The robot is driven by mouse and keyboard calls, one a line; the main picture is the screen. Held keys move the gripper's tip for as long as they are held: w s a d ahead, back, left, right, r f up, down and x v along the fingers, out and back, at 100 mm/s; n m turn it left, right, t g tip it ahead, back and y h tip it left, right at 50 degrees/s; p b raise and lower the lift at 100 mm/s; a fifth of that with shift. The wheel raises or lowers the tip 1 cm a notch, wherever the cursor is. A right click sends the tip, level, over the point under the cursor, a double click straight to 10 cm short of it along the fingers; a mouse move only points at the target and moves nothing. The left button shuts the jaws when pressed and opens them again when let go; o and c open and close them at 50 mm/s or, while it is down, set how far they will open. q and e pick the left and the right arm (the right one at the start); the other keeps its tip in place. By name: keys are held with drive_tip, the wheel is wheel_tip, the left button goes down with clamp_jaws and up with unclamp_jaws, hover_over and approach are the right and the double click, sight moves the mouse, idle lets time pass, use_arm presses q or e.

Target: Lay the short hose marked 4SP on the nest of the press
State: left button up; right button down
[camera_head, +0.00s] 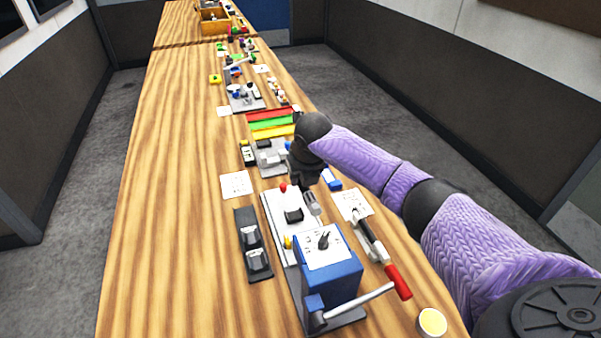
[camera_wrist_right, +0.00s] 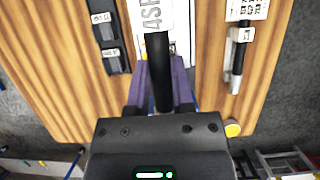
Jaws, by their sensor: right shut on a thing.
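My right gripper (camera_head: 306,178) is over the bench beside the press. In the right wrist view its fingers (camera_wrist_right: 160,85) are shut on a black hose (camera_wrist_right: 157,62). White lettering area (camera_wrist_right: 153,14) at the hose's far end reads "4S" and a third letter, partly cut off. In the head view a short grey end (camera_head: 312,203) shows below the gripper, above the press's white plate. The press has a blue body (camera_head: 334,284) and a lever with a red grip (camera_head: 397,281). Whether the hose touches the nest is unclear. My left gripper is not in view.
A dark tray with two grey labelled blocks (camera_head: 252,245) lies left of the press. Another hose piece (camera_head: 370,238) with a white label lies right of it. A yellow-topped cup (camera_head: 432,322) stands near the front edge. Bare wood lies left.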

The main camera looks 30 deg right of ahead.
wheel_tip(320, 180, down, 14)
drive_tip(key=b, duration=1.1)
drive_tip(key=shift+f, duration=0.2)
drive_tip(key=shift+s+a+f+b, duration=0.15)
drive_tip(key=shift+f+b, duration=0.1)
drive_tip(key=shift+b, duration=0.3)
